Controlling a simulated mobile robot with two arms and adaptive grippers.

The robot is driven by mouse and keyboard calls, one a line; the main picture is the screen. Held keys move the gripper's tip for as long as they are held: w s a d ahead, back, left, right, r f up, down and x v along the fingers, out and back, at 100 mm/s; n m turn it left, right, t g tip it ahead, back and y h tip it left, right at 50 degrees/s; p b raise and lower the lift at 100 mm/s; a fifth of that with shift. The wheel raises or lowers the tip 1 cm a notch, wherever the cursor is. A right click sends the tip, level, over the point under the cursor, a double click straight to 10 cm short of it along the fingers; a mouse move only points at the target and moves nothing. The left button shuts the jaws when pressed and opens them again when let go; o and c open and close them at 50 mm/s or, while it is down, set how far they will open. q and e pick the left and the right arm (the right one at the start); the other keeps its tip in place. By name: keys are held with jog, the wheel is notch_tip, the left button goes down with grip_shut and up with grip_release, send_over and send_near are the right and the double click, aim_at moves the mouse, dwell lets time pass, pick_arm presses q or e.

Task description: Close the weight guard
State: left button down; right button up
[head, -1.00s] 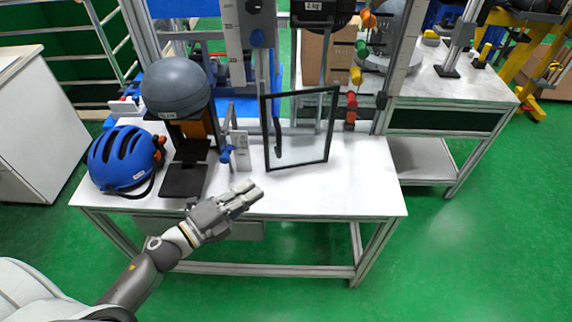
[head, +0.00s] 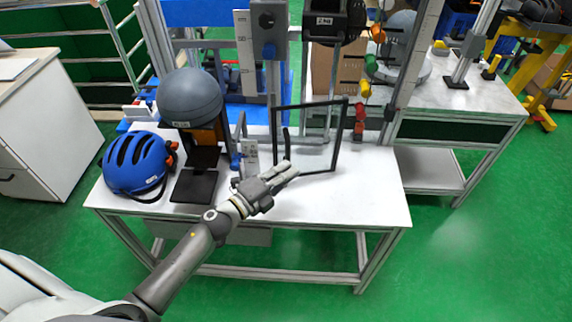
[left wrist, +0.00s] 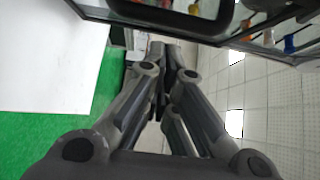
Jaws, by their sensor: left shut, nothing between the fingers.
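The weight guard (head: 341,138) is a clear panel in a dark frame, standing upright at the drop tower on the bench. It is angled out from the tower. A dark upright handle (head: 287,143) shows near its left side. My left gripper (head: 290,169) is shut and empty, in front of the panel's lower left part, just below the handle in the picture. Whether it touches the guard I cannot tell. In the left wrist view the closed fingers (left wrist: 165,52) point toward a dark rounded bar, probably the handle (left wrist: 175,22). My right gripper is not in view.
A blue helmet (head: 136,162) and a grey dome (head: 190,98) on a stand are left of the gripper. A black weight (head: 325,22) hangs above the guard. Coloured knobs (head: 361,112) line the right post. The white bench top (head: 370,195) is clear at the right.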

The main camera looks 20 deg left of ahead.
pick_arm(q)
jog(key=shift+w+a, duration=0.3)
jog(key=shift+w, duration=0.45)
